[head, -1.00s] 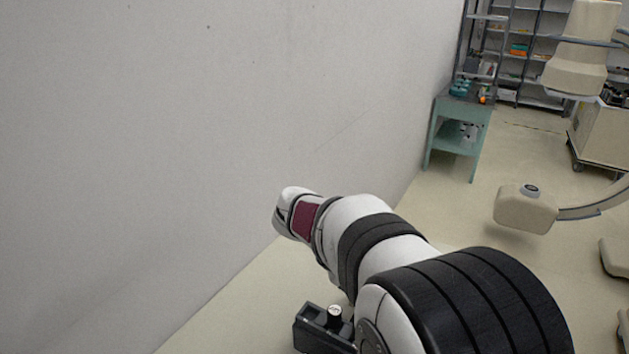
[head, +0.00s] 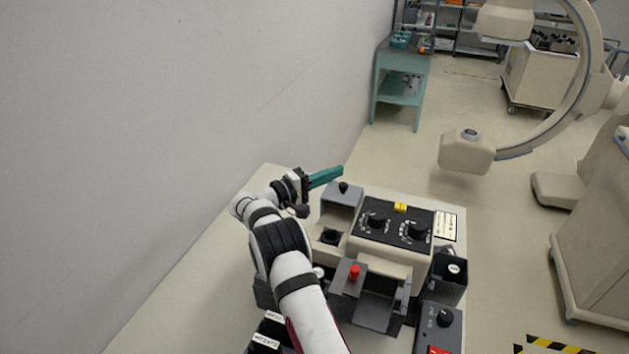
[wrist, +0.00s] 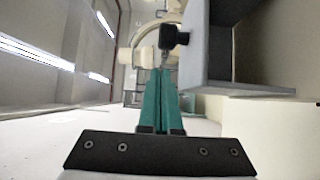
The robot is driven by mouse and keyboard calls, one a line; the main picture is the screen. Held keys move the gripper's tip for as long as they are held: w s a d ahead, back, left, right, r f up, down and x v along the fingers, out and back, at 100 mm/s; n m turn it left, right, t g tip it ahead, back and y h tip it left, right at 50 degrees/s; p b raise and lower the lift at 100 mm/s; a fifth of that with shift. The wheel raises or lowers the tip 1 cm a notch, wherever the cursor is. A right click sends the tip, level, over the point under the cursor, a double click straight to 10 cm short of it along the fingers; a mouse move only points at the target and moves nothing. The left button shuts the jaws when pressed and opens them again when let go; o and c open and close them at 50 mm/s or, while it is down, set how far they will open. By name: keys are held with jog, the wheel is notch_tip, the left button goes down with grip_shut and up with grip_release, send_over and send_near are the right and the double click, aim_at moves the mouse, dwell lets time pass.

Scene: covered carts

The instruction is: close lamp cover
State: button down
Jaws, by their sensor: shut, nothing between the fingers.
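A grey cover with a black knob (head: 342,196) stands raised at the back left of the equipment on the cart. A dark round fitting (head: 330,237) lies open in front of it; I take this cover for the lamp cover, but no label confirms it. My gripper (head: 339,171) is shut and empty, its teal fingers just behind and left of the cover's top.
A control panel with dials (head: 398,220) sits right of the cover. The wall (head: 180,130) is on the left. The cart top (head: 200,285) is bare at left.

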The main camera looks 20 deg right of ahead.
aim_at(334, 189)
jog(key=shift+s+a, duration=0.35)
jog(key=shift+s, duration=0.5)
jog(key=shift+s+a, duration=0.35)
jog(key=shift+s, duration=0.5)
jog(key=s+a, duration=0.6)
jog(key=shift+a, duration=0.1)
jog(key=shift+s+a, duration=0.1)
jog(key=shift+s, duration=0.2)
